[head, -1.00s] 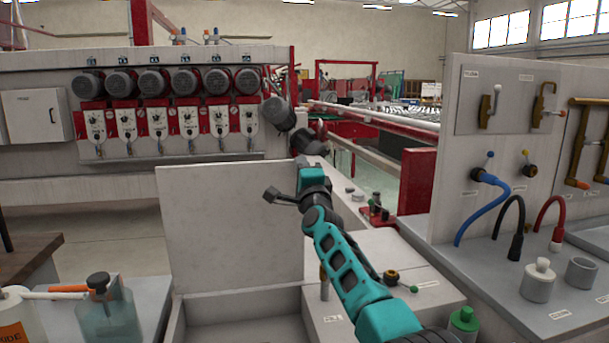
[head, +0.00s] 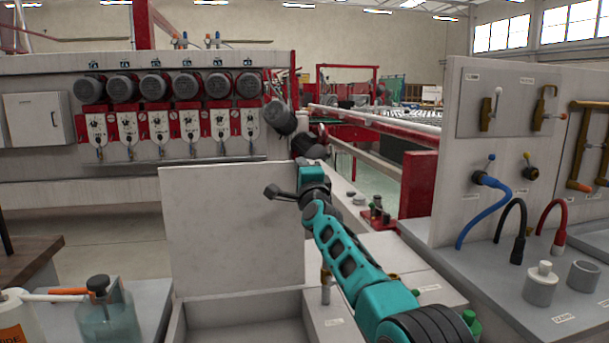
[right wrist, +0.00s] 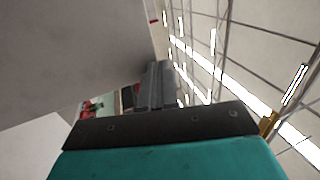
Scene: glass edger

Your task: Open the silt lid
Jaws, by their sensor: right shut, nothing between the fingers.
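The silt lid (head: 232,228) is a pale grey panel. It stands upright at the back of an open box (head: 240,312) in the lower middle of the head view. My right gripper (head: 271,192) is at the lid's upper right part, in front of its face, with its fingers pointing left. It is shut with nothing between the fingers. In the right wrist view the shut fingers (right wrist: 155,88) show beside a large pale surface. I cannot tell whether they touch the lid. My left gripper is out of view.
A panel with hoses and valves (head: 530,170) stands on the right. A spray bottle (head: 105,312) is on the bench at lower left. A row of motors (head: 155,86) sits on the machine behind. Small fittings (head: 376,210) lie beyond my right arm.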

